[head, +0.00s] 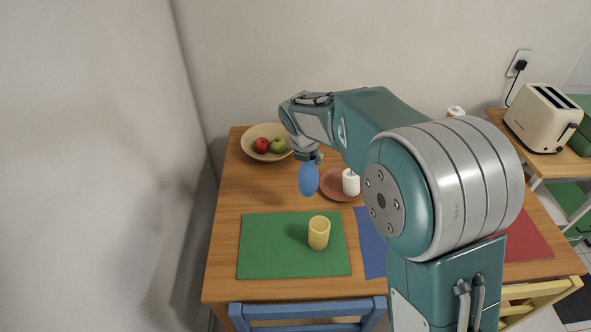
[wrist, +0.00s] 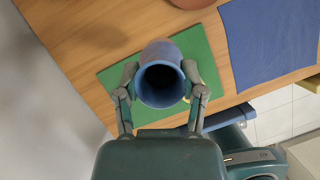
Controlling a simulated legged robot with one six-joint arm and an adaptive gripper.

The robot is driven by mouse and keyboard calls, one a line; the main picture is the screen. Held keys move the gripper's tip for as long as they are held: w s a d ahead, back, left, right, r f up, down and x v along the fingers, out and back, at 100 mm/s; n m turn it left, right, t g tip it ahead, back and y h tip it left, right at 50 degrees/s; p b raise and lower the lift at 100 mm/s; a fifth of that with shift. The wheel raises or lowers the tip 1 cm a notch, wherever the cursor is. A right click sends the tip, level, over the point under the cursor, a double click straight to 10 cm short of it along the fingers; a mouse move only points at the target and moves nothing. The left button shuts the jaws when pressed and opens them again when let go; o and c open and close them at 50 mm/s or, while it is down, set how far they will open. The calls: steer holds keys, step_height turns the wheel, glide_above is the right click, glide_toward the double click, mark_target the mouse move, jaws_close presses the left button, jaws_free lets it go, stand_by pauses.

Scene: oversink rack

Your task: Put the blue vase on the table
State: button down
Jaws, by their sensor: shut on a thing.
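The blue vase (head: 308,180) hangs below my gripper (head: 309,158) in the head view, over the left half of the wooden table (head: 228,215). In the wrist view my gripper (wrist: 160,78) is shut on the vase (wrist: 158,52), with one finger on each side. The vase's dark open mouth faces the wrist camera. The vase appears clear of the table, but its exact height is hard to tell. In the wrist view it covers part of the green mat (wrist: 203,55).
A yellow cup (head: 319,232) stands on the green mat (head: 270,245). A fruit bowl (head: 250,135) is at the back left. A white candle (head: 351,182) stands by a reddish plate (head: 333,186). A blue mat (head: 368,240) lies to the right. Bare wood shows at left.

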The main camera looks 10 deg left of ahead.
steer(key=w+a+f, duration=0.5)
steer(key=w+f, duration=0.3)
steer(key=f, duration=0.3)
steer(key=shift+w+a+f, duration=0.2)
steer(key=shift+w+a, duration=0.05)
steer(key=shift+w, duration=0.15)
steer(key=shift+f, duration=0.1)
steer(key=shift+c, duration=0.9)
jaws_free()
steer(key=v, duration=1.2)
